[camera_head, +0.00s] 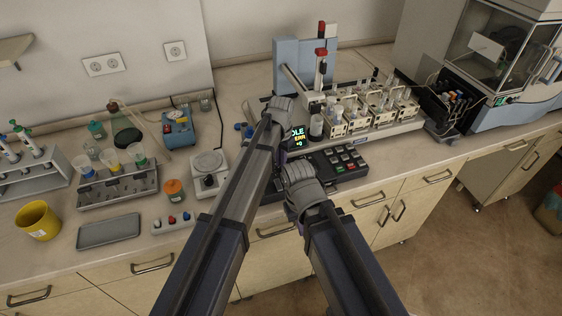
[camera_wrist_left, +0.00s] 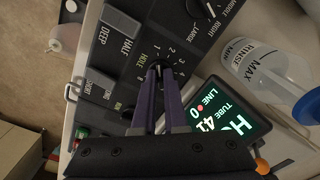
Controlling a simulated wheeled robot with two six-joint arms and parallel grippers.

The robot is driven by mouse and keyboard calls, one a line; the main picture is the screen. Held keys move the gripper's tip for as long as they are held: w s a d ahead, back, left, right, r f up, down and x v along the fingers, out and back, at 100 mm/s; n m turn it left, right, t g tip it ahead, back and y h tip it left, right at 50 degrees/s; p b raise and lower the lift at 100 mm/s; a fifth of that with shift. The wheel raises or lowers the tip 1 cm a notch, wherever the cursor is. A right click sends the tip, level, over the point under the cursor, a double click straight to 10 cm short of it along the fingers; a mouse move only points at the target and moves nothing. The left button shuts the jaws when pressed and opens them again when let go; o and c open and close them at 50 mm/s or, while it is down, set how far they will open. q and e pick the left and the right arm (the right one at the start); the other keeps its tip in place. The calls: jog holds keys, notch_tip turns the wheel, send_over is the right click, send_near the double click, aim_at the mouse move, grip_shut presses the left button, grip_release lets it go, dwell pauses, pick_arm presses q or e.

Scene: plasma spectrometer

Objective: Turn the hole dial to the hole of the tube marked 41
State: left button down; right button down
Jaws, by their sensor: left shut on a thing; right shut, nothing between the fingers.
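The hole dial (camera_wrist_left: 162,63) is on the dark control panel (camera_wrist_left: 130,52) in the left wrist view, with small numbers around it. My left gripper (camera_wrist_left: 159,70) is shut on the dial's knob; its purple fingers hide most of the knob and its pointer. The lit display (camera_wrist_left: 222,112) beside it reads TUBE 41 and LINE 0. In the head view my left gripper (camera_head: 283,110) reaches over the panel, its fingertips hidden. My right gripper (camera_head: 300,175) is shut and empty in front of the panel. Tubes stand in the racks (camera_head: 355,121); their marks are too small to read.
A rinse bottle (camera_wrist_left: 256,76) stands close to the display. The panel's keys (camera_head: 336,160) lie right of my grippers. A balance (camera_head: 208,163), a grey tray (camera_head: 108,231) and a yellow cup (camera_head: 38,220) are to the left. The bench is clear between the tray and cup.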

pick_arm(q)
jog(key=m, duration=1)
jog(key=shift+m, duration=0.4)
jog(key=m, duration=1)
jog(key=shift+m, duration=0.3)
jog(key=c, duration=1)
grip_release()
jog(key=shift+o, duration=0.2)
